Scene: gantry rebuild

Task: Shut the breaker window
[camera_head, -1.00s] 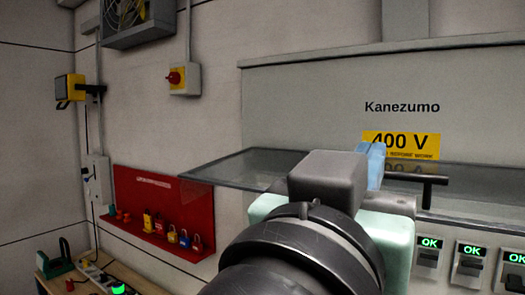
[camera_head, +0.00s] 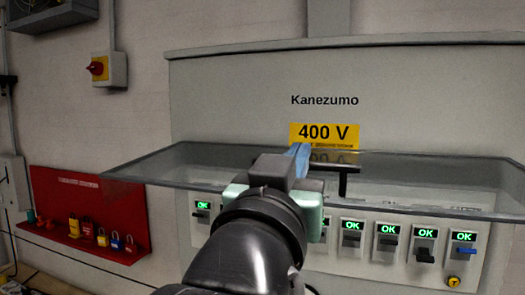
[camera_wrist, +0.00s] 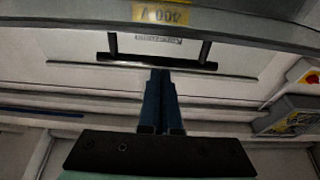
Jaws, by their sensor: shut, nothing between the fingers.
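The breaker window (camera_head: 420,180) is a clear pane with a dark rim. It stands open, sticking out from the grey cabinet (camera_head: 230,90) below the yellow 400 V label (camera_head: 325,136). Its black bar handle (camera_head: 346,172) shows just right of my gripper (camera_head: 300,158) in the head view. My gripper has blue fingers, shut and empty. In the wrist view, the closed fingers (camera_wrist: 160,95) point at the middle of the handle bar (camera_wrist: 157,61); I cannot tell whether they touch it. My gripper and arm hide part of the pane and the breakers behind.
Several breakers with green OK displays (camera_head: 390,238) line the cabinet below the pane. A red lockout board (camera_head: 85,210) with padlocks hangs on the left wall. A red and yellow switch box (camera_head: 107,69) is above it. The space left of the cabinet front looks clear.

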